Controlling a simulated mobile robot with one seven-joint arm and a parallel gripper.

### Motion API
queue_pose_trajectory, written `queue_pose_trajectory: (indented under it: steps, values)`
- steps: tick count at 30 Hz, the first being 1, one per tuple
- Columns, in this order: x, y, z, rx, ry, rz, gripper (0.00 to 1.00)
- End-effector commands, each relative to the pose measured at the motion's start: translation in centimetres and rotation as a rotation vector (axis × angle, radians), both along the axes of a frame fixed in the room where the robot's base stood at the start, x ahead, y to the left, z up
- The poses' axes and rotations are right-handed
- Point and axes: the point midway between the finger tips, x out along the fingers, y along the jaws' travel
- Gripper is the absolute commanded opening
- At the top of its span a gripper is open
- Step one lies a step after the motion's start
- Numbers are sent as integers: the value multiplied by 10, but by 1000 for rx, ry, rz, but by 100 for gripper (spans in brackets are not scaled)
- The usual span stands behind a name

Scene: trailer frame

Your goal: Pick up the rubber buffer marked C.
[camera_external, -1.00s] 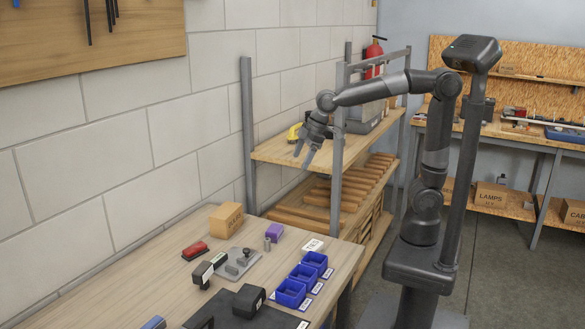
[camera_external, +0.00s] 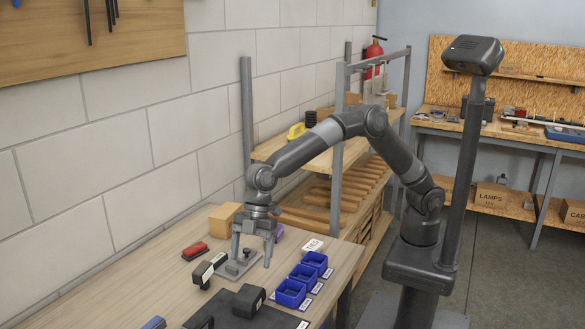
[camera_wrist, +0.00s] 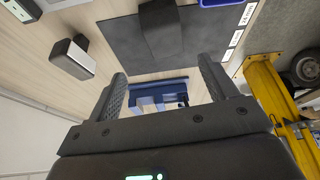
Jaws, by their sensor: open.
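No letter C can be read on any block, so I cannot tell which is the buffer marked C. A black block (camera_external: 248,299) lies on the dark mat (camera_external: 222,314); it also shows at the top of the wrist view (camera_wrist: 160,30). A black block with a white face (camera_external: 203,275) stands left of the mat, also in the wrist view (camera_wrist: 72,57). My gripper (camera_external: 251,262) is open and empty, pointing down over the bench near a grey plate with a knob (camera_external: 233,269). Its two fingers frame the wrist view (camera_wrist: 165,85).
Blue bins (camera_external: 291,292) with white labels line the bench's right edge. A red-and-black item (camera_external: 195,251), a cardboard box (camera_external: 225,217) and a partly hidden purple block stand behind. A blue tool (camera_wrist: 158,92) lies beyond the mat. A yellow frame (camera_wrist: 266,95) is at the wrist view's right.

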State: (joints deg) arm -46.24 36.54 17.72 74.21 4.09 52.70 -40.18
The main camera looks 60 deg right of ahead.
Motion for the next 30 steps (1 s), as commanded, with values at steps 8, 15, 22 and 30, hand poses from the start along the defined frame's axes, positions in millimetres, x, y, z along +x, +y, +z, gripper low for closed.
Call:
queue_pose_trajectory:
  steps: [8, 15, 22, 30]
  values:
    - [-3, 14, -33, -1, 2, 3, 78]
    - [-5, 22, -55, 0, 1, 1, 78]
    - [-13, 27, -84, -3, 1, 2, 78]
    - [-13, 36, -101, 1, 0, 0, 78]
